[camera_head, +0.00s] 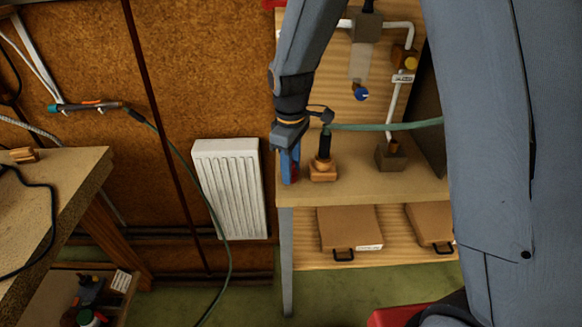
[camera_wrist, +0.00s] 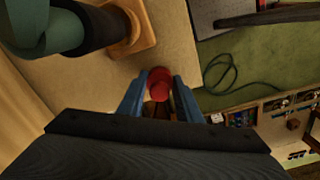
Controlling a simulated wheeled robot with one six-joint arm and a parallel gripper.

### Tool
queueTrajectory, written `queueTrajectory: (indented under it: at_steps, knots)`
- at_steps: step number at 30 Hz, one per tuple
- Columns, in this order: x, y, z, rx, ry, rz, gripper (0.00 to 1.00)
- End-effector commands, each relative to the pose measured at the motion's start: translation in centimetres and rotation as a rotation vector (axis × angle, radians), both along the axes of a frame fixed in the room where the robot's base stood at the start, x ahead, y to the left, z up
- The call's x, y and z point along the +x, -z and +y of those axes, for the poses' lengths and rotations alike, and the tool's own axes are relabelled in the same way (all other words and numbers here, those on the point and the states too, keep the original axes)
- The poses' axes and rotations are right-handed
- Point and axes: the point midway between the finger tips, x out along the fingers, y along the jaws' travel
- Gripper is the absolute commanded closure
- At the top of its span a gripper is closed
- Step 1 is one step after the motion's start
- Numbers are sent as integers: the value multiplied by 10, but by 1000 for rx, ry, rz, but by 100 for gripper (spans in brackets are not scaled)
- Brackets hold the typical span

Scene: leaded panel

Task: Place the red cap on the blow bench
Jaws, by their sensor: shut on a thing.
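The red cap (camera_wrist: 160,80) is held between the two blue fingers of my gripper (camera_wrist: 159,98) in the wrist view. My gripper also shows in the head view (camera_head: 290,166), pointing down at the left end of the bench (camera_head: 372,187), where only a sliver of red shows. In the wrist view the bench top (camera_wrist: 70,92) lies beneath the fingers, and the cap appears close to its edge. I cannot tell whether the cap touches the bench top.
A wooden block with a dark upright and green hose (camera_head: 323,171) stands just right of my gripper. Another block with a white pipe (camera_head: 391,157) is farther right. Cardboard boxes (camera_head: 350,228) lie on the lower shelf. A white radiator (camera_head: 229,190) is on the left wall.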

Motion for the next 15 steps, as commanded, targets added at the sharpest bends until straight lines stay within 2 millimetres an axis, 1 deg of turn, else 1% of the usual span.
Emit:
queueTrajectory:
  at_steps: [2, 3, 5, 6, 15]
  knots:
    - [0, 3, 0, 0, 0, 1, 89]
    - [0, 3, 0, 0, 0, 0, 64]
    - [0, 2, 0, 0, 0, 0, 53]
    - [0, 2, 0, 0, 0, 1, 50]
    - [0, 1, 0, 0, 0, 0, 50]
